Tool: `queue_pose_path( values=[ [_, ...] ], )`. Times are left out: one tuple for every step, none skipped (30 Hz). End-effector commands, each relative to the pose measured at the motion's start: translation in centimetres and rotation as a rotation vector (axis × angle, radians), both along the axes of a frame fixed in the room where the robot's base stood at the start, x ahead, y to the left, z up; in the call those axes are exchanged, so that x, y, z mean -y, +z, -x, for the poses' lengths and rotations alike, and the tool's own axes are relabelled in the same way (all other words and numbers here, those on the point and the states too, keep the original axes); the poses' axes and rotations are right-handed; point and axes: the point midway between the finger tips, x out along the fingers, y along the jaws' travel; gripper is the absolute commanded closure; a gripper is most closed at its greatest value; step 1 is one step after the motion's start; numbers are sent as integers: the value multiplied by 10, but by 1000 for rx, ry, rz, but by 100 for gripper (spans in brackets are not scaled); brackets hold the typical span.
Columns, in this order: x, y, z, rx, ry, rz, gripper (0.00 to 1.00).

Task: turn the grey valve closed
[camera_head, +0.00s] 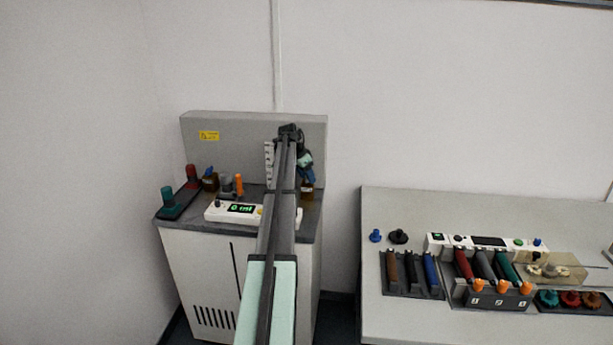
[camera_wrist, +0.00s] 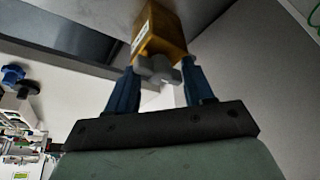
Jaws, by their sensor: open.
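The grey valve (camera_wrist: 158,70) shows in the wrist view as a small lobed grey handle on the end of an amber-brown block (camera_wrist: 160,35). My gripper (camera_wrist: 160,78) has its two blue fingers apart, one on each side of the grey handle. A gap seems to show beside the handle, and I cannot tell whether either finger touches it. In the head view my gripper (camera_head: 305,162) is over the right part of the grey-topped cabinet, and the grey valve cannot be made out there, near or behind my arm.
The cabinet (camera_head: 205,265) has an upright back panel (camera_head: 230,134) with a yellow label. A white display unit (camera_head: 222,212) and a dark tray (camera_head: 180,200) with green and red knobs stand left of my arm. A bench (camera_head: 470,208) with several coloured handles is at the right.

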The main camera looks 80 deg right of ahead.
Motion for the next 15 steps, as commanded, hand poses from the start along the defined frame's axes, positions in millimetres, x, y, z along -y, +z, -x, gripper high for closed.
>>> queue_pose_path(
  values=[
    [0,-1,0,0,0,0,48],
    [0,-1,0,0,0,0,48],
    [0,-1,0,0,0,0,48],
    [0,-1,0,0,0,0,48],
    [0,-1,0,0,0,0,48],
    [1,-1,1,0,0,0,48],
    [0,-1,0,0,0,0,48],
    [0,-1,0,0,0,0,48],
    [0,-1,0,0,0,0,50],
    [0,-1,0,0,0,0,53],
    [0,-1,0,0,0,0,56],
    [0,-1,0,0,0,0,59],
    [0,-1,0,0,0,0,62],
    [0,-1,0,0,0,0,65],
    [0,-1,0,0,0,0,69]
  ],
)
